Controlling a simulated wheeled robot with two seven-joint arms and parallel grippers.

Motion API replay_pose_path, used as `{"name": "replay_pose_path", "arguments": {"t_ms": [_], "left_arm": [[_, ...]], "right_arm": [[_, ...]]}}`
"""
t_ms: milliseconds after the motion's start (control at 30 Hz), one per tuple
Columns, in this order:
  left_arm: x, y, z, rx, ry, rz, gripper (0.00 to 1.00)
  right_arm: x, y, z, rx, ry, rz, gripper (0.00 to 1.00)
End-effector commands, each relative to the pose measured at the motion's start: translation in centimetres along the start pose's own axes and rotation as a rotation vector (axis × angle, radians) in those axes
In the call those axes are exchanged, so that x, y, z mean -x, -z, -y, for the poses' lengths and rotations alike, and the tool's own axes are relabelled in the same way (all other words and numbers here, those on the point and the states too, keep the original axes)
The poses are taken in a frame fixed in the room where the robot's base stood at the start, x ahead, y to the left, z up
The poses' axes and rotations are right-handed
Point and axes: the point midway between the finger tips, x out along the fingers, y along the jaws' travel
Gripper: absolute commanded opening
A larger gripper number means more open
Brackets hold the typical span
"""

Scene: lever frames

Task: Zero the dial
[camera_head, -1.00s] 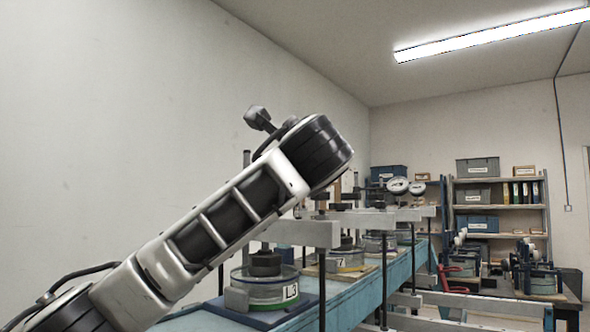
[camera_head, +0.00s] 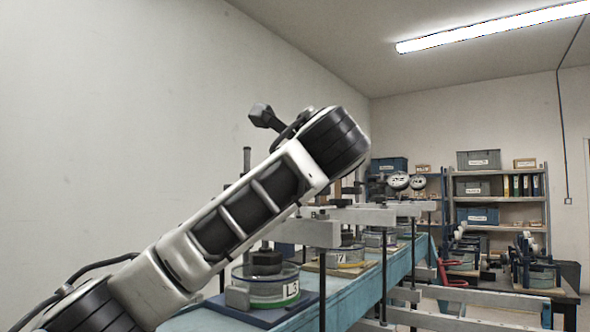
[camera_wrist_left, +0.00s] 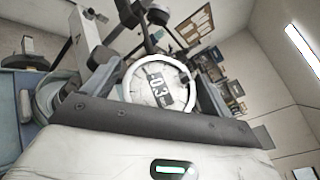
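A round dial gauge (camera_wrist_left: 158,84) with a white face and dark digital readout shows in the left wrist view, tilted. Its digits look like 0.3, but the sign and decimal are hard to read. Below that frame a round cell (camera_head: 266,288) labelled L3 stands on a blue base. My right gripper is not in view.
More lever frames stand along the blue bench (camera_head: 345,308), with a cell (camera_head: 347,257) labelled 17 and two round dials (camera_head: 398,181) farther back. A shelf (camera_head: 497,200) with bins and binders is against the back wall. A dark table (camera_head: 535,290) stands at right.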

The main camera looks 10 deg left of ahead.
Motion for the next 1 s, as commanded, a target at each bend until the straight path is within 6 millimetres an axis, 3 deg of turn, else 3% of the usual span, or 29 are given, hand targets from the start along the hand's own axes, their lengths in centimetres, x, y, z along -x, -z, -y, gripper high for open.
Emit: {"name": "replay_pose_path", "arguments": {"t_ms": [200,333,633,1000], "left_arm": [[0.2,0.0,0.0,0.000,0.001,0.000,0.85],[1.5,0.1,0.0,0.000,0.003,0.000,0.85],[8.5,0.2,-0.1,0.000,0.007,0.001,0.85],[13.1,0.5,-0.5,0.001,0.001,0.005,0.85]], "right_arm": [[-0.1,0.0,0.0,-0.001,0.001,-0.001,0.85],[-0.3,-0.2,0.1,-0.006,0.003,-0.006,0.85],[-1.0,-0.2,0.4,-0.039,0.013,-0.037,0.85],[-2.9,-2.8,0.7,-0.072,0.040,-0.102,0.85]]}}
